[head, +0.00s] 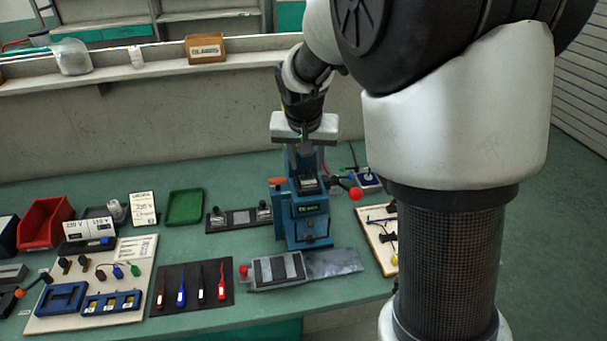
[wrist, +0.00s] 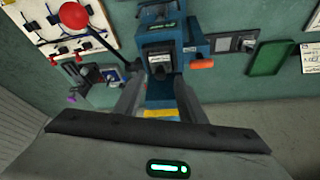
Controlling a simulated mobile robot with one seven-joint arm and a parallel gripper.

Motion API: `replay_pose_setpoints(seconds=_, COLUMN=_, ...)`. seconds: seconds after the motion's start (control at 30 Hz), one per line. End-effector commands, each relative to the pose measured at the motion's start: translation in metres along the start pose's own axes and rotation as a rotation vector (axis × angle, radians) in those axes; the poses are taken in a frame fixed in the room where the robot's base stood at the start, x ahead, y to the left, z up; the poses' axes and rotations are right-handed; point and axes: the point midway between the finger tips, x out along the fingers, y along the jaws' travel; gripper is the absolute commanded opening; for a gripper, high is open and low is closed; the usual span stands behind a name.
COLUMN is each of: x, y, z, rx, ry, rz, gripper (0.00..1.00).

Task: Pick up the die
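A blue bench press (head: 303,215) stands upright on the green table, with a red-knobbed lever at its right in the head view. A small dark block with a pale face (wrist: 161,62), which may be the die, sits in the press; it also shows in the head view (head: 308,185). My gripper (head: 304,150) is above the press, pointing down. In the wrist view its two fingers (wrist: 160,82) stand apart with nothing held between them. The block lies beyond the fingertips, apparently untouched. My gripper partly hides the press's upper part.
A grey vice (head: 278,270) lies in front of the press. A dark mat with several coloured tools (head: 192,289) and a green tray (head: 185,207) are to the left. A board with a lever and fittings (head: 381,238) is at the right.

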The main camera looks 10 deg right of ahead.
Motion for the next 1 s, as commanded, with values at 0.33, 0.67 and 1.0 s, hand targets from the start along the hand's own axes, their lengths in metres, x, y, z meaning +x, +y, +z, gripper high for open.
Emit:
replay_pose_setpoints(seconds=0.33, x=0.026, y=-0.001, z=0.0, rx=0.001, ry=0.001, rz=-0.001, gripper=0.37)
replay_pose_setpoints(seconds=0.67, x=0.026, y=0.0, z=0.0, rx=0.001, ry=0.0, rz=-0.001, gripper=0.0)
replay_pose_setpoints(seconds=1.0, x=0.023, y=-0.001, z=-0.002, rx=0.001, ry=0.002, rz=-0.002, gripper=0.0)
